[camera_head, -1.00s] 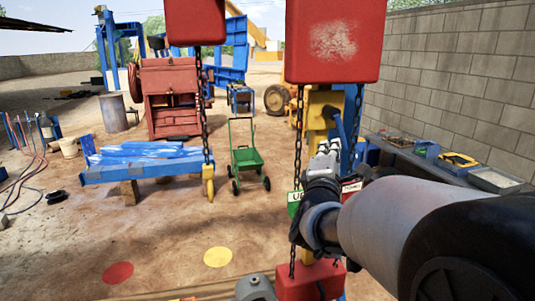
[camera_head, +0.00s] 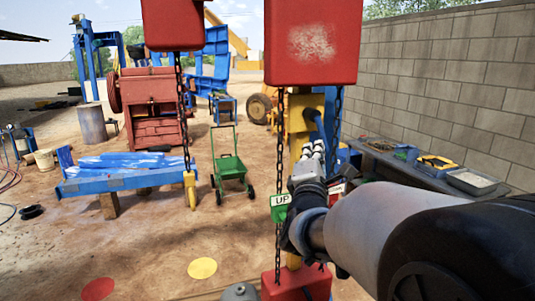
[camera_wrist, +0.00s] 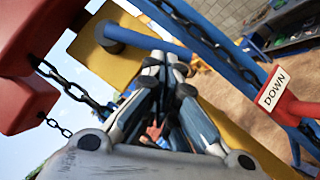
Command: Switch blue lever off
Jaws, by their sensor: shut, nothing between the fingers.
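The blue lever (camera_head: 315,118) sticks out from a yellow housing (camera_head: 297,118) on the upright machine post. In the wrist view the blue lever (camera_wrist: 150,42) runs from a dark round pivot on the yellow plate (camera_wrist: 100,62) towards the right, passing beyond my fingertips. My gripper (camera_head: 313,150) is shut and empty, just below the lever in the head view. In the wrist view the closed fingertips of my gripper (camera_wrist: 167,62) lie over the lever's line; I cannot tell whether they touch it.
A green UP sign (camera_head: 281,200) and a red DOWN sign (camera_wrist: 273,90) flank my gripper. Chains and red blocks (camera_head: 311,42) hang close by. A workbench (camera_head: 430,170) stands along the wall at right. A green cart (camera_head: 229,165) stands on open ground at left.

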